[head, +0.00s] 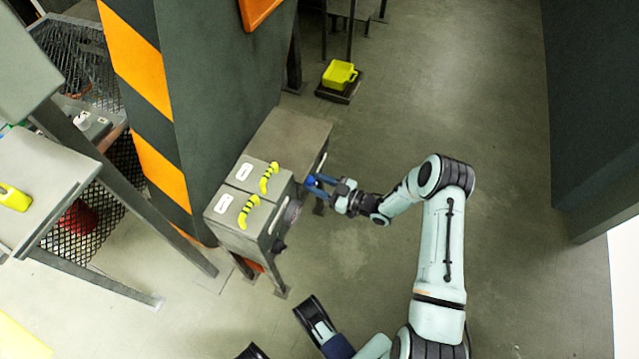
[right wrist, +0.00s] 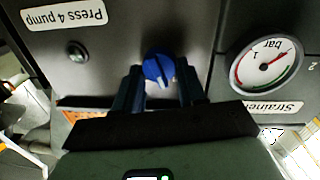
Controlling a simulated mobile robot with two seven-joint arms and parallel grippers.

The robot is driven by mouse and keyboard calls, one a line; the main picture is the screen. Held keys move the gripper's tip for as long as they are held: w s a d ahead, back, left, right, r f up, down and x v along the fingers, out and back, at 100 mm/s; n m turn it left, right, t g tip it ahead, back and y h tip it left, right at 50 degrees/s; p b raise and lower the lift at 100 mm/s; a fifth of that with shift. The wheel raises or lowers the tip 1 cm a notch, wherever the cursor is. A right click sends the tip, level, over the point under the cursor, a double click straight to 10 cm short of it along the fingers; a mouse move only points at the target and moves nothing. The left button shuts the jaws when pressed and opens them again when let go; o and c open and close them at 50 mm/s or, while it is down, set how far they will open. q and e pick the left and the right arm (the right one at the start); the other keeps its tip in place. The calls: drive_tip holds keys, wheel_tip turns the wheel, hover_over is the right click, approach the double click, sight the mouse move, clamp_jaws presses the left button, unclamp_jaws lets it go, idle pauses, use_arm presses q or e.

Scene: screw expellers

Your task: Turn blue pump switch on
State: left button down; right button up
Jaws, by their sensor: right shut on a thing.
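The blue pump switch (right wrist: 157,70) is a round knob with a raised ridge and a white mark, on a grey panel in the right wrist view. My right gripper (right wrist: 160,84) has one finger on each side of the knob and is shut on it.
An upside-down "Press 4 pump" label (right wrist: 64,16), a small round fitting (right wrist: 76,51) and a pressure gauge (right wrist: 268,62) surround the knob. A striped pillar (head: 215,100) stands behind the box. A yellow canister (head: 340,74) stands farther back. Floor to the right is clear.

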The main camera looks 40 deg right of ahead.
use_arm(q)
drive_tip(key=shift+w+d+r+t+p, duration=0.15)
drive_tip(key=shift+w+r+t+p, duration=0.4)
drive_tip(key=shift+w+r, duration=0.75)
use_arm(e)
drive_tip(key=shift+d+m+g+y, duration=0.15)
drive_tip(key=shift+m+g, duration=0.1)
drive_tip(key=shift+m, duration=2.45)
drive_tip(key=shift+d+m+g+y, duration=0.15)
drive_tip(key=shift+m+g, duration=0.1)
drive_tip(key=shift+m, duration=2.45)
use_arm(q)
drive_tip(key=shift+f, duration=0.1)
use_arm(e)
drive_tip(key=shift+m, duration=0.3)
drive_tip(key=o, duration=1.1)
drive_tip(key=shift+c, duration=0.2)
use_arm(q)
drive_tip(key=r, duration=0.1)
drive_tip(key=s+d+r+p, duration=0.1)
drive_tip(key=r+p, duration=0.1)
drive_tip(key=shift+s+d+g, duration=0.25)
drive_tip(key=shift+d, duration=0.05)
use_arm(e)
drive_tip(key=v, duration=1.3)
